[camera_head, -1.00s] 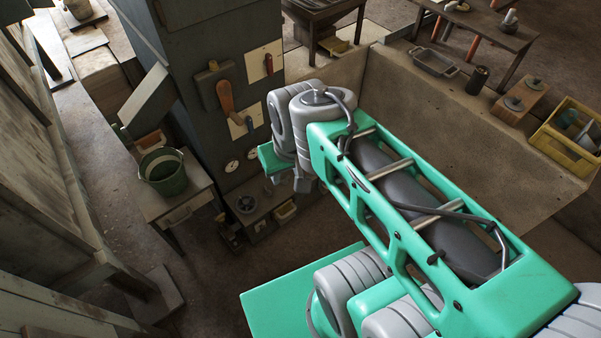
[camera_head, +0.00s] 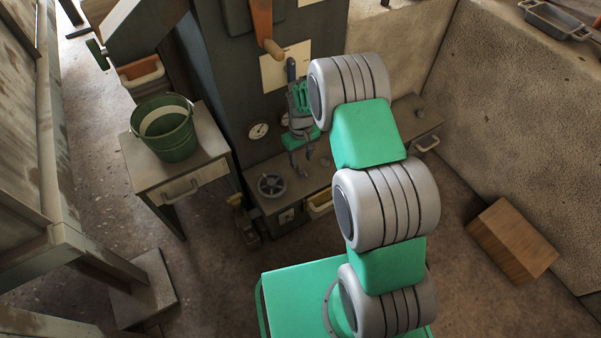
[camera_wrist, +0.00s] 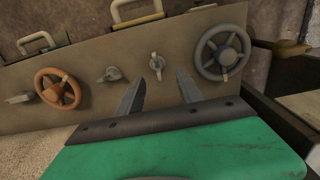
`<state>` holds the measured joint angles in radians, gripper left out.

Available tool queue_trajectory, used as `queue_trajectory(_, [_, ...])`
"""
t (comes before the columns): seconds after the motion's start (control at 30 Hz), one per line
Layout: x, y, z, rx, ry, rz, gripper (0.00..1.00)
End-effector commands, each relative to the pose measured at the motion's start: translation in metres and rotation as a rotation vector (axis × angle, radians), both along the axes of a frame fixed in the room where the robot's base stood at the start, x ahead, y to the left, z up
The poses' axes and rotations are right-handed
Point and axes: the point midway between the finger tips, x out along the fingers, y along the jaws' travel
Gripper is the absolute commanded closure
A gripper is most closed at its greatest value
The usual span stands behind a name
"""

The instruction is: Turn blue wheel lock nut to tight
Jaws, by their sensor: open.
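In the wrist view a dark grey-blue handwheel (camera_wrist: 222,53) is on the panel at right. It may be the blue wheel; its colour is dull. A small grey wing-shaped nut (camera_wrist: 157,65) is left of it, and a second one (camera_wrist: 110,74) is farther left. I cannot tell for certain which is the blue wheel's lock nut. My gripper (camera_wrist: 158,88) is open and empty, its fingertips apart and just short of the nearer nut in the picture. In the head view my gripper (camera_head: 303,160) hangs over the low bench; the nuts cannot be made out there.
An orange-brown handwheel (camera_wrist: 58,89) is at the panel's left. In the head view a grey wheel (camera_head: 271,185) lies on the low bench (camera_head: 300,193). A green bucket (camera_head: 165,127) stands on a side table at left. A wooden box (camera_head: 512,240) is on the floor at right.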

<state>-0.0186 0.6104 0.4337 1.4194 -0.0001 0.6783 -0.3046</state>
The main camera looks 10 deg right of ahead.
Motion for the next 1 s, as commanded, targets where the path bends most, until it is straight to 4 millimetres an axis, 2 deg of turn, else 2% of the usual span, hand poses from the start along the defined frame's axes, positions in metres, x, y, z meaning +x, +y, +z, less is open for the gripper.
queue_trajectory(0.3, [-0.001, -0.007, -0.057, 0.000, 0.001, -0.013, 0.57])
queue_trajectory(0.4, [0.000, -0.006, -0.067, 0.000, 0.000, -0.012, 0.57])
queue_trajectory(0.7, [0.000, -0.005, -0.070, 0.000, 0.000, -0.010, 0.57])
queue_trajectory(1.0, [0.000, -0.004, -0.069, 0.000, 0.000, -0.009, 0.82])
